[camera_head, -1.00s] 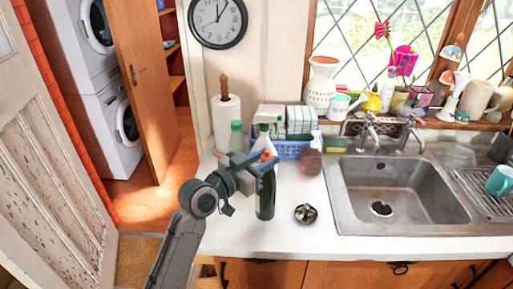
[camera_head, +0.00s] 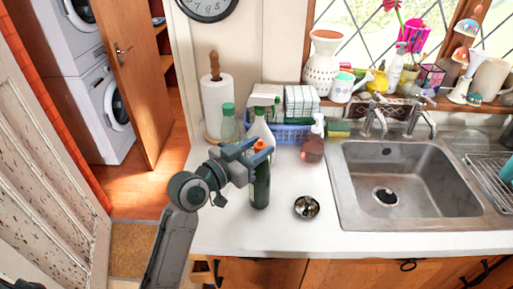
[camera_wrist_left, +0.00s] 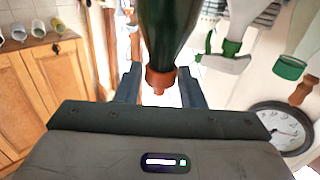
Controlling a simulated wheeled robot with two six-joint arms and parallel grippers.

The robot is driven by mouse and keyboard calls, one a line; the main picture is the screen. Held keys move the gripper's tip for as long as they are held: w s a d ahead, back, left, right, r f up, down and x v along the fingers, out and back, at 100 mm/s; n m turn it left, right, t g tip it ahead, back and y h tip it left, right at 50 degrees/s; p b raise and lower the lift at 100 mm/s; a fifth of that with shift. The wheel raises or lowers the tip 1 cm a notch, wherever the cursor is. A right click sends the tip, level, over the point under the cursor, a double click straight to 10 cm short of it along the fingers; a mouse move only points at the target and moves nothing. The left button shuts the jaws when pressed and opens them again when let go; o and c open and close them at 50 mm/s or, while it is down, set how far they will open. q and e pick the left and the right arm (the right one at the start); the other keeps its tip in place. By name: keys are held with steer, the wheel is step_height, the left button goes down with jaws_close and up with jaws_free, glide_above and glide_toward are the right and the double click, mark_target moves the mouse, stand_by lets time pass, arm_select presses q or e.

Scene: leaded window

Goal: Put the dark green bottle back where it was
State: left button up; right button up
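The dark green bottle (camera_head: 260,187) is upright over the front part of the white counter, to the left of a small round metal dish. Its base is at or very near the counter top; I cannot tell if it touches. My left gripper (camera_head: 262,154) is closed around its upper part, just below the orange-red cap (camera_head: 260,146), and hides some of it. In the left wrist view the bottle (camera_wrist_left: 168,35) and its cap sit between the fingers (camera_wrist_left: 160,84). My right gripper is not in view.
A clear green-capped bottle (camera_head: 229,127), a white spray bottle (camera_head: 262,126) and a paper towel roll (camera_head: 217,104) stand behind. A blue basket (camera_head: 291,134) and reddish-brown bottle (camera_head: 312,149) are at the back. The metal dish (camera_head: 306,207) lies right, before the sink (camera_head: 400,190). Counter between is clear.

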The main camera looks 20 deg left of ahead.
arm_select(q)
steer(key=shift+o, duration=1.1)
steer(key=shift+s+r, duration=0.15)
steer(key=shift+s, duration=0.25)
steer(key=shift+w, duration=0.2)
steer(key=shift+s+a, duration=0.25)
steer(key=shift+s, duration=0.1)
steer(key=b+v, duration=0.2)
steer(key=v, duration=0.9)
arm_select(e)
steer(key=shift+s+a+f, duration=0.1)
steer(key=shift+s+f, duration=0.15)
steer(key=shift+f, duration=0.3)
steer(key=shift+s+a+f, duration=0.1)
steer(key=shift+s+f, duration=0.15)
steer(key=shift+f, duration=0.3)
